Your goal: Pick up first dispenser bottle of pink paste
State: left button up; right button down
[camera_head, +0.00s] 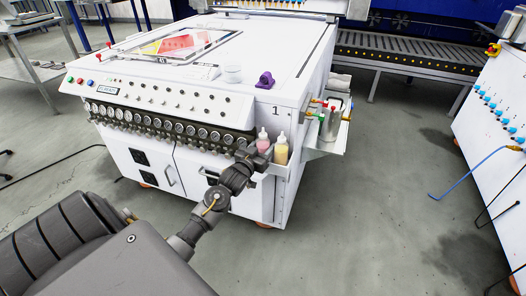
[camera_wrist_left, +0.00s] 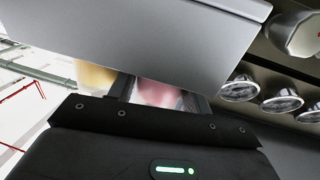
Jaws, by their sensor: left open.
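The pink paste dispenser bottle (camera_head: 262,140) stands in a small holder on the front right corner of the white machine. A yellow dispenser bottle (camera_head: 280,154) stands just right of it. My left gripper (camera_head: 258,156) is at the pink bottle and hides its lower part. In the left wrist view, the pink bottle (camera_wrist_left: 158,93) shows between the two fingers of my open left gripper (camera_wrist_left: 163,98), and a grey panel covers its upper part. The yellow bottle (camera_wrist_left: 95,75) is outside the left finger. Whether the fingers touch the pink bottle cannot be told. My right gripper is not in view.
The white machine (camera_head: 190,175) has a row of gauges (camera_head: 170,125) close to my arm; some show in the wrist view (camera_wrist_left: 282,104). A side shelf (camera_head: 325,145) with a metal canister (camera_head: 330,121) stands right of the bottles. The floor to the right (camera_head: 370,200) is free.

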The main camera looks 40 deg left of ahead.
aim_at(263, 131)
pick_arm(q)
jog(key=c, duration=0.4)
jog(key=shift+r, duration=0.15)
